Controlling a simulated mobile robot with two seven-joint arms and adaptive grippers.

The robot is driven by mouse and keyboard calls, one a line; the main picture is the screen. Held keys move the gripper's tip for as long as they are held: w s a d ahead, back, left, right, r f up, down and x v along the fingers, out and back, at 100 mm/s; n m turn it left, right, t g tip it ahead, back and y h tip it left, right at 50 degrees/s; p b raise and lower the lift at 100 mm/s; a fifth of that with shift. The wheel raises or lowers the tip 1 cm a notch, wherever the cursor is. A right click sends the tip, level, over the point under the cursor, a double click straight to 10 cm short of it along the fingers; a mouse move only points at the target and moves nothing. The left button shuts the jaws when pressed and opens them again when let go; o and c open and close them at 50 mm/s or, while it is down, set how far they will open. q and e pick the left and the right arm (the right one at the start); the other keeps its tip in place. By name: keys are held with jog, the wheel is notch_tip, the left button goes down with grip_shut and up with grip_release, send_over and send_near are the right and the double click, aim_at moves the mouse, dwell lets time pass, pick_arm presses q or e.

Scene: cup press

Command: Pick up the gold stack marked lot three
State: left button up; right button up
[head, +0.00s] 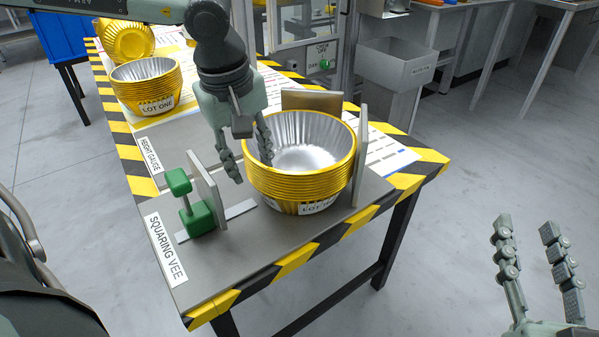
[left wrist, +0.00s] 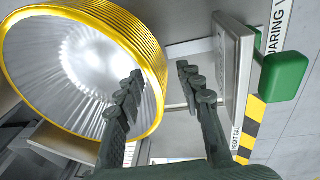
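A gold stack of nested cups with a silver inside (head: 300,180) sits in the squaring vee on the table. Its front label starts with "LOT", but I cannot read the rest. My left gripper (head: 247,160) points down at the stack's left rim, open, with one finger over the rim side and the other outside it. In the left wrist view the stack (left wrist: 150,40) fills the upper left, and the open fingertips (left wrist: 160,75) appear either side of its rim edge. I cannot tell whether they touch it. My right gripper (head: 535,250) is open and empty, over the floor at right.
The vee has upright grey plates (head: 361,155) behind and right of the stack, and a green-knobbed clamp (head: 196,215) with a plate at left. A grey bin (head: 395,65) is behind.

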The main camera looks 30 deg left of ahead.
pick_arm(q)
jog(key=shift+f, duration=0.35)
jog(key=shift+c, duration=0.5)
grip_shut()
